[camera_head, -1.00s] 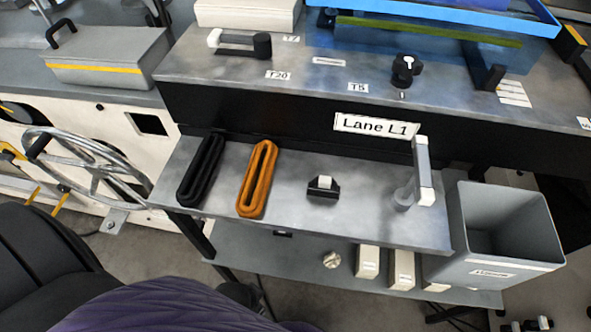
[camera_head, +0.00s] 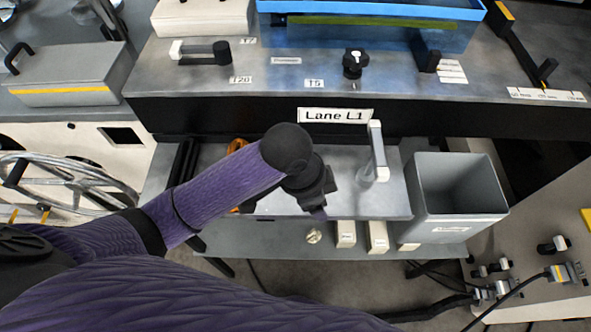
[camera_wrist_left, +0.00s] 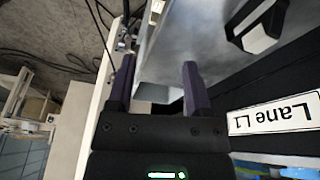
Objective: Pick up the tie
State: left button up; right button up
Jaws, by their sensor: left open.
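I cannot tell for certain which thing is the tie. An orange loop (camera_head: 236,146) lies on the grey shelf (camera_head: 393,200), mostly hidden behind my left arm. A black loop (camera_head: 184,165) lies to its left, partly hidden. My left gripper (camera_head: 319,212) is over the shelf, right of both loops. In the left wrist view the gripper (camera_wrist_left: 158,72) is open, with nothing between its fingers. A small black block with a white face (camera_wrist_left: 258,30) sits on the shelf beside the fingers; in the head view my arm hides it. My right gripper is not in view.
An upright grey handle (camera_head: 378,150) stands right of my left gripper. A grey bin (camera_head: 457,200) hangs at the shelf's right end. Above is a worktop with a knob (camera_head: 354,62) and a blue-rimmed tray (camera_head: 390,8). Pale boxes (camera_head: 346,234) stand on a lower shelf.

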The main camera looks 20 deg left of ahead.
pick_arm(q)
jog(key=w+a+r+y, duration=0.1)
jog(key=w+a, duration=0.1)
jog(key=w+a+r+m+y, duration=0.1)
jog(key=w+a, duration=0.1)
jog(key=w+a+r+m+g+y, duration=0.1)
jog(key=w+a, duration=0.2)
jog(key=shift+w+a+r, duration=0.1)
jog(key=shift+r, duration=0.25)
jog(key=shift+a+f, duration=0.1)
jog(key=shift+f, duration=0.2)
jog(key=f+b, duration=0.1)
jog(key=f, duration=0.2)
jog(key=f+b, duration=0.1)
jog(key=f, duration=0.2)
jog(key=d+f+b, duration=0.1)
jog(key=f, duration=0.2)
jog(key=shift+s+f, duration=0.1)
jog(key=shift+s, duration=0.2)
grip_shut()
